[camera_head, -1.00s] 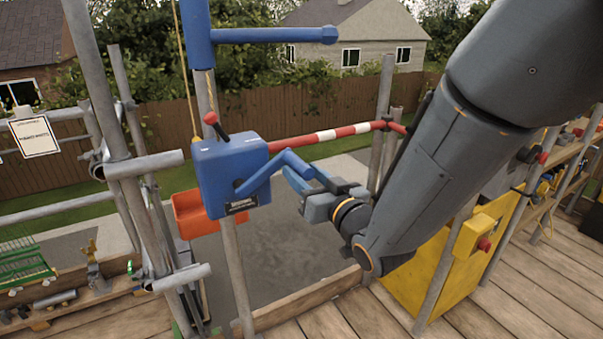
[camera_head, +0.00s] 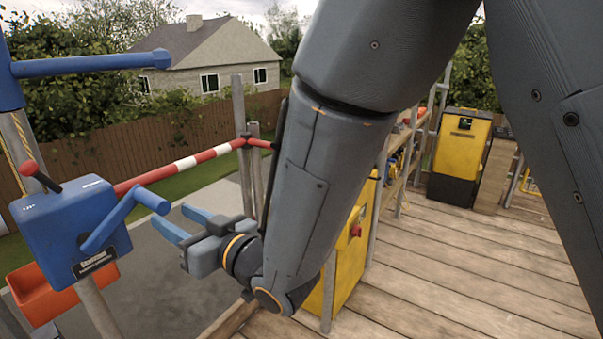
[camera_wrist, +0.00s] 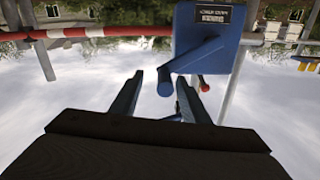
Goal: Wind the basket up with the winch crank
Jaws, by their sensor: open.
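The winch (camera_head: 70,230) is a blue box on a grey post at the left of the head view; it also shows in the wrist view (camera_wrist: 208,38). Its blue crank (camera_head: 105,228) angles up to a handle (camera_head: 150,200) that sticks out to the right. My gripper (camera_head: 175,219) is open and empty, just right of the handle with a small gap in the head view. In the wrist view, the handle end (camera_wrist: 167,87) appears between the two fingertips; the depth gap is unclear. An orange tub (camera_head: 60,294), possibly the basket, is partly hidden behind the winch.
A red lever (camera_head: 36,174) tops the winch. A red-and-white rail (camera_head: 185,164) runs behind the crank to grey posts. A blue beam (camera_head: 90,64) is above. A yellow cabinet (camera_head: 350,265) stands behind my arm. Plank deck (camera_head: 450,280) is clear at the right.

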